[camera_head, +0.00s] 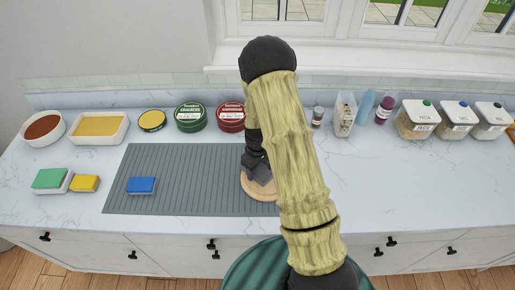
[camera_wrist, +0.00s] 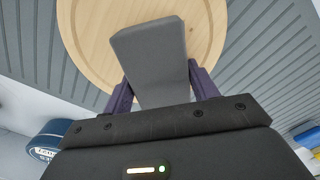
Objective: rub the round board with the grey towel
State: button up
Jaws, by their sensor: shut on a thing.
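The round board (camera_head: 261,193) is pale wood and lies at the right end of the grey ribbed mat, partly hidden behind my arm in the head view. In the wrist view the board (camera_wrist: 90,38) fills the top middle. The grey towel (camera_wrist: 152,62) is a flat folded piece between my two dark fingers and reaches out over the board. My gripper (camera_wrist: 158,85) is shut on the towel. In the head view my gripper (camera_head: 258,172) is just above the board. I cannot tell whether the towel touches the wood.
The grey mat (camera_head: 175,185) holds a blue sponge (camera_head: 142,185). A green sponge (camera_head: 48,178) and a yellow sponge (camera_head: 85,183) lie left of it. Round tins (camera_head: 190,116), dishes (camera_head: 97,126) and jars (camera_head: 417,119) line the back. The counter right of my arm is clear.

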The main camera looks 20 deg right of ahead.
jog(key=shift+w+d+f, duration=0.1)
jog(key=shift+w+d, duration=0.1)
jog(key=shift+w, duration=0.15)
notch_tip(320, 180, up, 4)
jog(key=shift+p, duration=1.15)
jog(key=r, duration=0.1)
jog(key=r+p, duration=0.2)
jog(key=shift+w, duration=0.25)
jog(key=shift+s+d+r+p, duration=0.1)
jog(key=shift+s+r+p, duration=0.15)
jog(key=shift+r, duration=0.25)
jog(key=shift+w, duration=0.15)
jog(key=shift+a, duration=0.2)
